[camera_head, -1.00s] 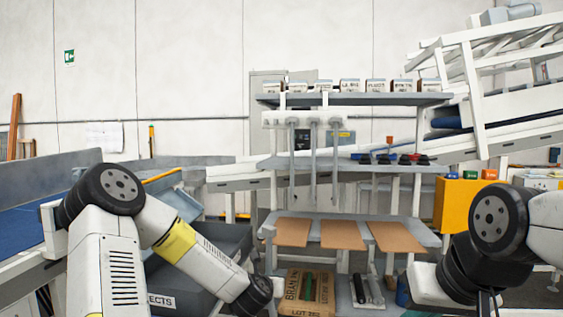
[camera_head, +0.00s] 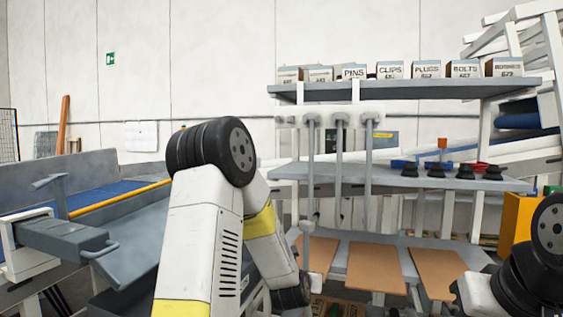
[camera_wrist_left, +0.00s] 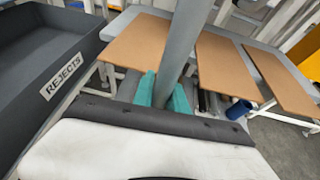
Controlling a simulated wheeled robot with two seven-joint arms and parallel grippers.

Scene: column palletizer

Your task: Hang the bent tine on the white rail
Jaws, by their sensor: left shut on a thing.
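The white rail (camera_head: 345,108) runs under the top shelf in the head view, with several grey tines (camera_head: 339,165) hanging straight down from it. My left gripper (camera_wrist_left: 163,92) is shut on a grey bar-like tine (camera_wrist_left: 186,35), which stands between its teal finger pads in the left wrist view and runs out of the top of that picture. Its bend and far end cannot be made out there. In the head view my left gripper is hidden low behind my own forearm, below and left of the rail. My right gripper is outside both views.
Boxes (camera_head: 427,70) line the top shelf (camera_head: 400,90). Black cups (camera_head: 436,170) stand on the middle shelf (camera_head: 385,178). Brown boards (camera_head: 375,266) lie on the lower shelf. A dark REJECTS bin (camera_wrist_left: 40,55) lies left of my gripper. A blue conveyor stands at left.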

